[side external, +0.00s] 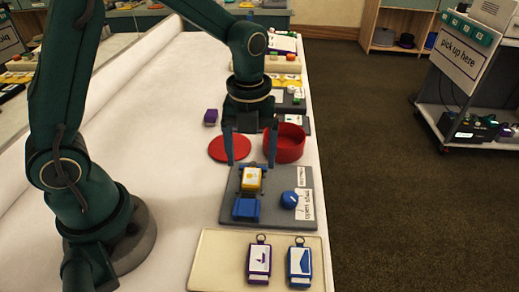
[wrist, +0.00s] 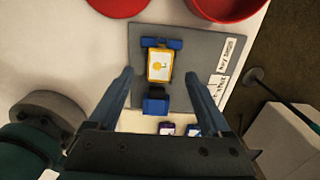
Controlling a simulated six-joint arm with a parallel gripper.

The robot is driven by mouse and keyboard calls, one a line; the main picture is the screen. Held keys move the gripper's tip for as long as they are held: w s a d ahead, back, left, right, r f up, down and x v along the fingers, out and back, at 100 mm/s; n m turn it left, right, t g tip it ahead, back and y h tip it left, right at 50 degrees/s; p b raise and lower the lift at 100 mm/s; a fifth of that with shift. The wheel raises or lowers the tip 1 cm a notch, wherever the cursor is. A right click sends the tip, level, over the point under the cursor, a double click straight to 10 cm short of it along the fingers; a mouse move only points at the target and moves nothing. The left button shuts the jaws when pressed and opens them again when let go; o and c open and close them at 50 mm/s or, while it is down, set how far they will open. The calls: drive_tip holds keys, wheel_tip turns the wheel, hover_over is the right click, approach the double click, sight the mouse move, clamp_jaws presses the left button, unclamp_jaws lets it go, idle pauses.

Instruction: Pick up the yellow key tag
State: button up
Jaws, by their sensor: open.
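The yellow key tag (side external: 251,181) has a white label and sits in a blue holder (side external: 246,209) on a grey board (side external: 270,213). In the wrist view the yellow tag (wrist: 160,66) lies between the two blue ends of the holder (wrist: 156,104). My gripper (side external: 250,162) is open, pointing down over the board, with its fingers apart on either side of the tag. In the wrist view my gripper (wrist: 160,76) shows nothing between its fingers except the tag below. I cannot tell the exact height gap.
A round blue knob (side external: 289,200) stands on the board right of the tag. A red bowl (side external: 291,145) and a flat red disc (side external: 229,149) lie behind the board. A cream tray (side external: 215,262) in front holds a purple tag (side external: 259,262) and a blue tag (side external: 299,264).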

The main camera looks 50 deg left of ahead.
sight(252, 175)
drive_tip(key=shift+f, duration=2)
clamp_jaws()
drive_tip(key=shift+r, duration=0.1)
